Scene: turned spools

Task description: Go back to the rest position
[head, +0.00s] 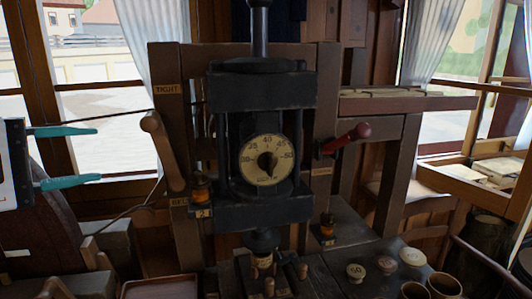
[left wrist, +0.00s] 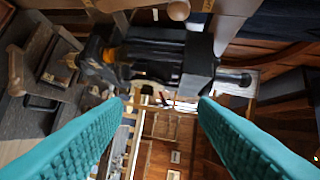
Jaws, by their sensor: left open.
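My left gripper (head: 99,154) comes in from the left edge of the head view. Its two teal fingers point right, one above the other, wide apart, with nothing between them. In the left wrist view, the gripper (left wrist: 160,102) shows its ribbed teal fingers spread and empty. In the head view it is left of the dark machine with a round dial (head: 266,160) and apart from it. The wrist view shows dark machinery (left wrist: 150,55) beyond the fingertips. My right gripper does not show in either view.
A wooden lever (head: 160,150) stands between my left gripper and the machine. A red-handled lever (head: 347,138) is right of the dial. Round labelled knobs (head: 387,264) and wooden cups (head: 443,285) stand at the lower right. An open drawer (head: 475,185) juts out at right.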

